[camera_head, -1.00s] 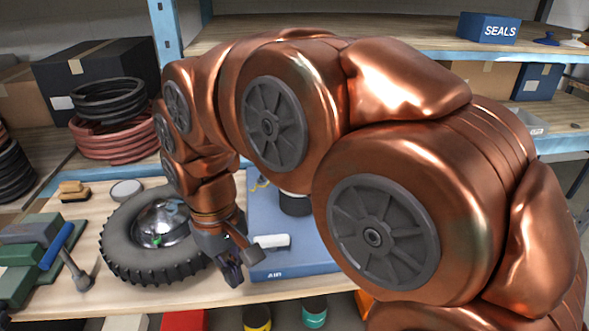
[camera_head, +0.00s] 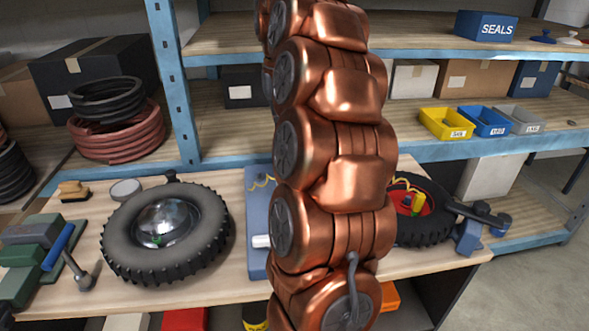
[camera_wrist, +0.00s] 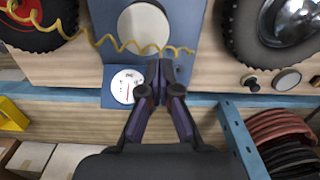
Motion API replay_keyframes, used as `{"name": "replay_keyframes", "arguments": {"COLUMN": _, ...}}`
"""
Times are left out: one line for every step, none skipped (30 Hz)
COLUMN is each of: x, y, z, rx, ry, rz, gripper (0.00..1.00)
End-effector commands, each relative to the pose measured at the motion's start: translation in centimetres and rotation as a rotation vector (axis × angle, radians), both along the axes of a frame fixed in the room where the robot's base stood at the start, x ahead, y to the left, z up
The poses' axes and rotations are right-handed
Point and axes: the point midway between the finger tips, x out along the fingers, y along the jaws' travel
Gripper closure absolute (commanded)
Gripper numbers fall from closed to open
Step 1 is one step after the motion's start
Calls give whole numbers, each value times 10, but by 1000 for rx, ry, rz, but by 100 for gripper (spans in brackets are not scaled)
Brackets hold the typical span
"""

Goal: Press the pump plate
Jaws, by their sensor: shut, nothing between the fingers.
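The blue air pump board (camera_head: 256,205) lies on the bench, mostly hidden behind my arm in the head view. In the wrist view, the board (camera_wrist: 108,60) carries a pale round disc (camera_wrist: 143,25), which looks like the pump plate, and a white dial gauge (camera_wrist: 126,85) near one edge. My gripper (camera_wrist: 161,68) is shut and empty. Its fingertips show over the board, beside the gauge and just below the disc in the picture. I cannot tell their height above the board. The gripper is hidden in the head view.
A tyre with a chrome hub (camera_head: 165,233) lies left of the board, and a red-hubbed wheel (camera_head: 420,208) lies to its right. A yellow coiled hose (camera_wrist: 100,40) crosses the board. A blue shelf post (camera_head: 172,85) and stacked hoses (camera_head: 117,130) stand behind.

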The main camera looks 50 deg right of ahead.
Motion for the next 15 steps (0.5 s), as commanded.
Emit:
{"name": "replay_keyframes", "arguments": {"x": -1, "y": -11, "z": 4, "rx": -2, "ry": -5, "rz": -27, "gripper": 100}}
{"name": "replay_keyframes", "arguments": {"x": -2, "y": -16, "z": 5, "rx": -3, "ry": -8, "rz": -39, "gripper": 100}}
{"name": "replay_keyframes", "arguments": {"x": -3, "y": -22, "z": 6, "rx": -4, "ry": -8, "rz": -52, "gripper": 100}}
{"name": "replay_keyframes", "arguments": {"x": -4, "y": -25, "z": 6, "rx": -3, "ry": -8, "rz": -60, "gripper": 100}}
{"name": "replay_keyframes", "arguments": {"x": -4, "y": -27, "z": 6, "rx": -2, "ry": -7, "rz": -67, "gripper": 100}}
{"name": "replay_keyframes", "arguments": {"x": -5, "y": -30, "z": 7, "rx": -2, "ry": -7, "rz": -74, "gripper": 100}}
{"name": "replay_keyframes", "arguments": {"x": -5, "y": -32, "z": 7, "rx": -3, "ry": -8, "rz": -77, "gripper": 100}}
{"name": "replay_keyframes", "arguments": {"x": -5, "y": -33, "z": 7, "rx": -3, "ry": -8, "rz": -80, "gripper": 100}}
{"name": "replay_keyframes", "arguments": {"x": -6, "y": -33, "z": 8, "rx": -3, "ry": -8, "rz": -83, "gripper": 100}}
{"name": "replay_keyframes", "arguments": {"x": -6, "y": -34, "z": 8, "rx": -3, "ry": -8, "rz": -83, "gripper": 100}}
{"name": "replay_keyframes", "arguments": {"x": -6, "y": -34, "z": 8, "rx": -3, "ry": -8, "rz": -83, "gripper": 100}}
{"name": "replay_keyframes", "arguments": {"x": -6, "y": -34, "z": 8, "rx": -3, "ry": -8, "rz": -83, "gripper": 100}}
{"name": "replay_keyframes", "arguments": {"x": -6, "y": -34, "z": 8, "rx": -3, "ry": -8, "rz": -83, "gripper": 100}}
{"name": "replay_keyframes", "arguments": {"x": -6, "y": -34, "z": 8, "rx": -3, "ry": -8, "rz": -83, "gripper": 100}}
{"name": "replay_keyframes", "arguments": {"x": -6, "y": -34, "z": 8, "rx": -3, "ry": -8, "rz": -83, "gripper": 100}}
